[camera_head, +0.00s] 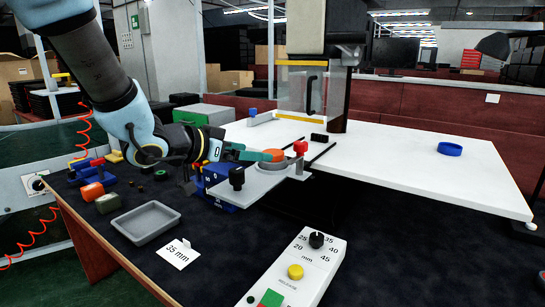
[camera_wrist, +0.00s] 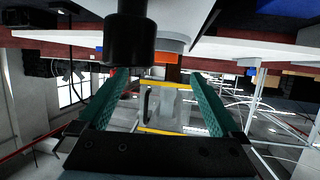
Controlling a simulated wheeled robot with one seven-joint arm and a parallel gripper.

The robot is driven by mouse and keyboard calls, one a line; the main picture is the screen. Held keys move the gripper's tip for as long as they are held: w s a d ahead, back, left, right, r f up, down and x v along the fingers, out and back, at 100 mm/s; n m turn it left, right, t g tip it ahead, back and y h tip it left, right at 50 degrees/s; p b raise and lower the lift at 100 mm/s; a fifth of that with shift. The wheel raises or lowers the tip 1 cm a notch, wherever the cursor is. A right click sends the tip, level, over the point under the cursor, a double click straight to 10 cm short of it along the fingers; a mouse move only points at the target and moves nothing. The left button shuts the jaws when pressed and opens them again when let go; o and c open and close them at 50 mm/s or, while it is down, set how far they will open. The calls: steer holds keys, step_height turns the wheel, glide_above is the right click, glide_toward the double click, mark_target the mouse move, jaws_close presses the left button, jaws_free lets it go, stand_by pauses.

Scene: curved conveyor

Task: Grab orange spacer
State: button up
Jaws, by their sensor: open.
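In the wrist view my gripper (camera_wrist: 154,76) is open with a wide empty gap. I cannot tell whether a finger touches the spacer.
A black knob (camera_head: 237,177) stands close in front of my fingers, and a red knob (camera_head: 300,147) stands just right of the spacer. A grey tray (camera_head: 146,222), a "35 mm" card (camera_head: 179,253) and a control box (camera_head: 300,271) lie nearer.

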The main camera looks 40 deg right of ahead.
mark_target(273, 152)
steer(key=x, duration=0.3)
steer(key=p+x, duration=0.1)
steer(key=x, duration=0.2)
steer(key=shift+w+d+r, duration=0.1)
steer(key=shift+d, duration=0.3)
steer(key=c, duration=1.4)
